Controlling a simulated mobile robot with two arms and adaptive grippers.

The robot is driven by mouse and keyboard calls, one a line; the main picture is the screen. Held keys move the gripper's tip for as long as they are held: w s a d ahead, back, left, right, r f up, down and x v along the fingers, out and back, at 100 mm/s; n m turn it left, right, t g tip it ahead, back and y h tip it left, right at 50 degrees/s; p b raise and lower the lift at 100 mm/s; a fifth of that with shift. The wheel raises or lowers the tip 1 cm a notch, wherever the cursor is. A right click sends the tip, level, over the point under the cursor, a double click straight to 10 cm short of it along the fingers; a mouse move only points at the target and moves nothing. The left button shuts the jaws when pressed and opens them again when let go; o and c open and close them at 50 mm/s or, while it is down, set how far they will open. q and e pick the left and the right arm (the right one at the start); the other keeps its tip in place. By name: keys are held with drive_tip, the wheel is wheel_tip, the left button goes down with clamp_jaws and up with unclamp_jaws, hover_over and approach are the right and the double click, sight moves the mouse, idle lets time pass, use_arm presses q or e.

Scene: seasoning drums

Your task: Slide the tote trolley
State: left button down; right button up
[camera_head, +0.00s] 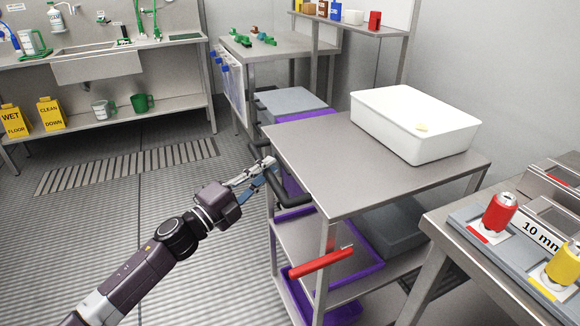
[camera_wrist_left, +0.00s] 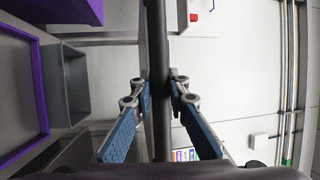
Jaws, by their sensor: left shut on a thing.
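The tote trolley (camera_head: 300,150) is a grey metal cart with a flat top and lower shelves. A white tub (camera_head: 395,125) stands on its top, and purple and grey totes (camera_head: 400,225) are on the shelves. A black handle bar (camera_head: 290,200) sticks out at its near left end. My left gripper (camera_head: 268,168) is shut on this handle. In the left wrist view the dark bar (camera_wrist_left: 157,60) runs between the two blue-padded fingers. My right gripper is not in view.
A bench with a red can (camera_head: 498,211) and a yellow can stands close at the right. A steel table (camera_head: 290,47) is behind the trolley. Yellow floor signs (camera_head: 50,113) sit on a shelf under the sink. The ribbed floor at left is clear.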

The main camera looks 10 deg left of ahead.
use_arm(q)
drive_tip(key=shift+s+a+f, duration=0.2)
drive_tip(key=shift+s+a, duration=0.8)
drive_tip(key=shift+a, duration=0.3)
drive_tip(key=c, duration=1.8)
unclamp_jaws()
drive_tip(key=shift+a, duration=0.1)
drive_tip(key=shift+c, duration=0.2)
drive_tip(key=shift+r, duration=0.1)
drive_tip(key=v, duration=1.2)
